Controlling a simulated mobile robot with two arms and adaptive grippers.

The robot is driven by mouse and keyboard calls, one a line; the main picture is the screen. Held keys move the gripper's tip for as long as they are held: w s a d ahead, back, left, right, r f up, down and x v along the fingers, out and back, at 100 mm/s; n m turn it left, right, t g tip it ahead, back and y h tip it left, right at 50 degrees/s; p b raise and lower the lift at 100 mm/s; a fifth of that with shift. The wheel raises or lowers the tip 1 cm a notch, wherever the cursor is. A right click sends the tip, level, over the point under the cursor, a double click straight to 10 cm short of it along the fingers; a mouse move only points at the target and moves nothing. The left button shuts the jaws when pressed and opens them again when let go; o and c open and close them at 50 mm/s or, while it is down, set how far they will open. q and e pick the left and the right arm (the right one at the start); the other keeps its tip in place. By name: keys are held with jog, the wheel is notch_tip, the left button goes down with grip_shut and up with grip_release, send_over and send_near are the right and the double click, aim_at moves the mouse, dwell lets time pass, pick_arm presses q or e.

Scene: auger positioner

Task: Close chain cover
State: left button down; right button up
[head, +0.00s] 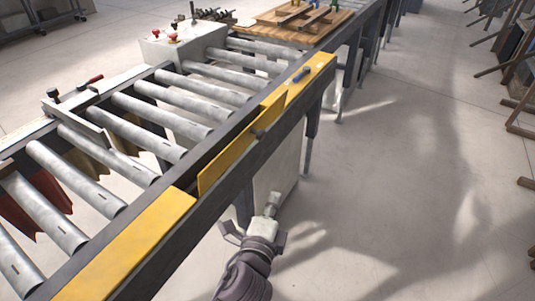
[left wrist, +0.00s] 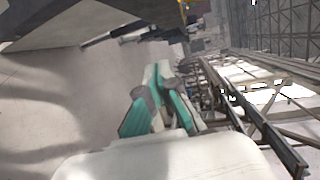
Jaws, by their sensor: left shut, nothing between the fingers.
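The chain cover is a yellow panel (head: 240,146) along the near side rail of the roller conveyor. It stands tilted up on edge, leaving a dark gap in the rail behind it. A small dark knob or latch sits at its middle edge. My left gripper (head: 272,203) is below and in front of the cover, beside the conveyor's side, apart from the panel. In the left wrist view its teal-padded fingers (left wrist: 157,76) are together with nothing between them. The chain cover cannot be made out clearly in the left wrist view. My right gripper is not in view.
Steel rollers (head: 150,122) lie left of the rail. The floor (head: 400,200) to the right is open. Wooden frames (head: 520,100) stand at the far right.

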pick_arm(q)
notch_tip(320, 180, up, 8)
jog(key=s+m+t, duration=0.1)
jog(key=s+t, duration=0.1)
jog(key=w+a+p, duration=0.1)
jog(key=w+p, duration=0.1)
jog(key=w, duration=0.9)
jog(key=shift+w+a+r, duration=0.25)
jog(key=shift+w+r, duration=0.1)
jog(key=shift+r, duration=0.05)
jog(key=shift+p, duration=0.35)
